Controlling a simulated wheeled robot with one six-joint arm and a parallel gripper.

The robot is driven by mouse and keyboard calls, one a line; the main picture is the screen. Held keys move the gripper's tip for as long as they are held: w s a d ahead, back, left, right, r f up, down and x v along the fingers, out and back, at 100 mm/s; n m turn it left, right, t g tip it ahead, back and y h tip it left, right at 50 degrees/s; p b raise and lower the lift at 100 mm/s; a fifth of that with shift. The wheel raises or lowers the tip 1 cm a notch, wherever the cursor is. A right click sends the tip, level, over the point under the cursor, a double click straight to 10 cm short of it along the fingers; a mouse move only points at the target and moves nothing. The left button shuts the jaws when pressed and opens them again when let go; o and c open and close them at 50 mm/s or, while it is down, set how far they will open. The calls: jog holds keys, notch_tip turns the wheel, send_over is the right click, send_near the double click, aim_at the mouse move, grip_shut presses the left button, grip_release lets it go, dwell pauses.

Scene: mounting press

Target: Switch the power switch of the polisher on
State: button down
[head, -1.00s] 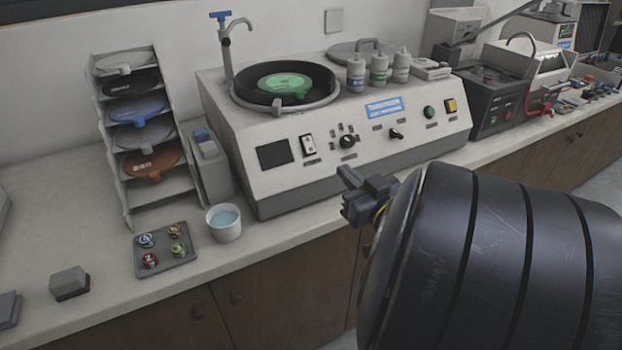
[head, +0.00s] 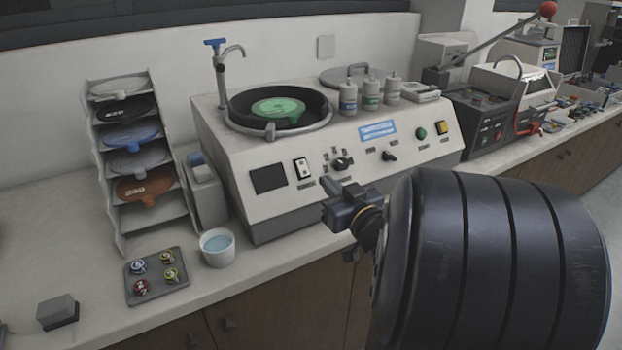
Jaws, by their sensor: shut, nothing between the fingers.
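The polisher (head: 290,212) is a light grey machine with a sloped front panel and a round bowl holding a green disc (head: 278,107). On its panel, right of a dark display, is a white-framed rocker switch (head: 303,168), which looks like the power switch. Its position is too small to tell. Knobs, a green button and a yellow-framed button sit further right. My gripper (head: 330,200) is shut and empty, in front of the panel's lower edge, below and a little right of the rocker switch. It appears apart from the panel.
A white cup (head: 217,247) of liquid and a grey tray (head: 157,289) with several small round samples stand left of my gripper. A disc rack (head: 118,225) stands further left. Bottles (head: 371,92) stand on the polisher's top. Another dark machine (head: 487,120) is to the right.

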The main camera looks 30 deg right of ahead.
aim_at(304, 169)
jog(key=shift+w+a+f+b, duration=0.1)
jog(key=shift+w+f, duration=0.35)
jog(key=shift+w, duration=0.75)
jog(key=shift+w+d+f+b, duration=0.15)
jog(key=shift+w+f, duration=0.3)
jog(key=shift+w, duration=0.8)
jog(key=shift+w+a+f+b, duration=0.15)
jog(key=shift+w+f, duration=0.3)
jog(key=shift+w, duration=0.75)
